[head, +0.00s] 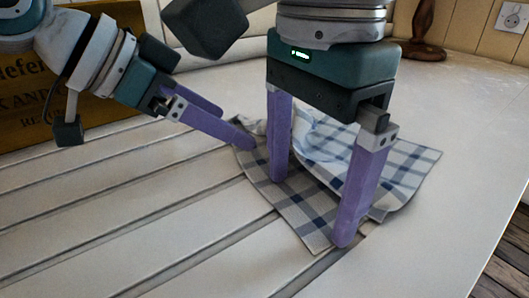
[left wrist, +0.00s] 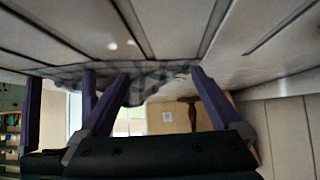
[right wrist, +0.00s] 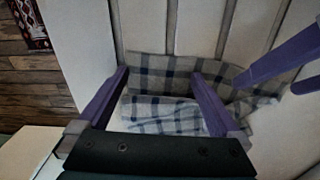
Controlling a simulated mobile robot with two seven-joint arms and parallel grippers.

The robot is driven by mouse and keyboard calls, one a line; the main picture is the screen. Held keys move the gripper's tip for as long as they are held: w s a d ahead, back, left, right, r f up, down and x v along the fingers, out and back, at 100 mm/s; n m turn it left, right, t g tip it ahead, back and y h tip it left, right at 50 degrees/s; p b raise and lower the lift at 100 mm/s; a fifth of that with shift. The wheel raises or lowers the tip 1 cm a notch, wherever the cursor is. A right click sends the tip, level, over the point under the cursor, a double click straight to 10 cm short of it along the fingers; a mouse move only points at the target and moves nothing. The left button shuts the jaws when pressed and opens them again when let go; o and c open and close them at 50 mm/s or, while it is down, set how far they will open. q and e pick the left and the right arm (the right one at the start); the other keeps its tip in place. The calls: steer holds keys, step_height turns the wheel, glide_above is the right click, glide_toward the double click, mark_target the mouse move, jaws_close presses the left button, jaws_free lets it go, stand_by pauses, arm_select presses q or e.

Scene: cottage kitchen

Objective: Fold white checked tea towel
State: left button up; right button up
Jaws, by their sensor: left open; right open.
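The white checked tea towel (head: 415,165) with blue-grey squares lies rumpled on the pale slatted tabletop. In the right wrist view the towel (right wrist: 170,117) shows a loose folded-over layer above a flatter part. My right gripper (head: 310,213) is open and points down over the towel, its fingers apart with cloth between them; whether the tips touch it is unclear. My left gripper (head: 238,130) is open at the towel's left edge, tips close to a bunched corner. The left wrist view shows the towel (left wrist: 155,77) edge-on beyond the fingers. The right gripper hides part of the cloth.
A yellow lettered wooden board (head: 40,105) stands at the back left. A turned wooden stand (head: 425,35) is at the back right, near a wall socket (head: 509,17). The front left tabletop (head: 110,220) is clear.

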arm_select(q)
steer(key=shift+f, duration=0.3)
arm_select(e)
steer(key=shift+f, duration=0.1)
